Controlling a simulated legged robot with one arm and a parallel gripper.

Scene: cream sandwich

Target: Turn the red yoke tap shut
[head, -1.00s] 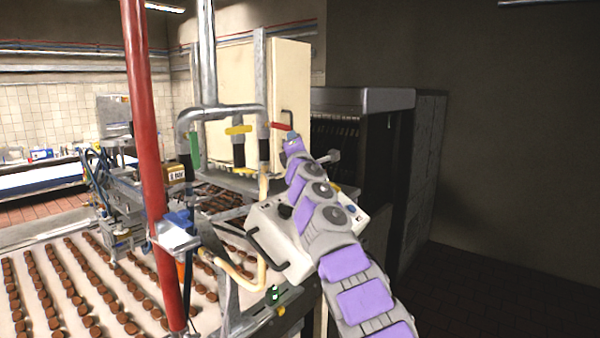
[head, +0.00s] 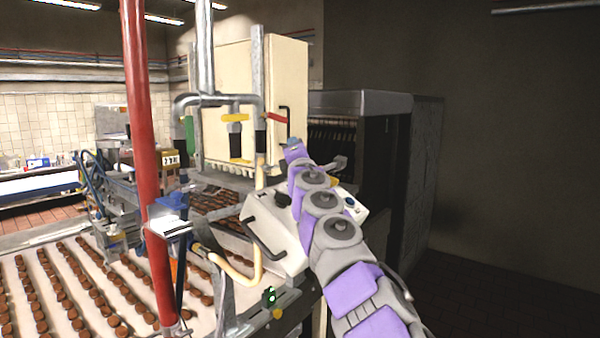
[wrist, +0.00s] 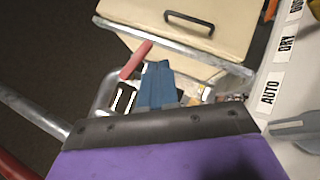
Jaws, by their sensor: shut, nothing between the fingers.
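The red yoke tap's lever (head: 277,117) is at the right end of the pipe manifold, sloping slightly down to the right. In the wrist view the red lever (wrist: 136,60) lies slanted just left of and beyond the fingertips. My gripper (head: 293,143) is just below and right of the lever's free end in the head view. Its blue fingers (wrist: 157,68) are shut together with nothing between them. They look apart from the lever, but I cannot tell how far in depth. The tap's body is partly hidden in the wrist view.
A yellow lever (head: 235,117) and a green lever (head: 189,128) sit left on the same pipe manifold (head: 215,99). A cream cabinet (head: 285,65) with a black handle stands behind. A red pole (head: 145,150) rises at the left.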

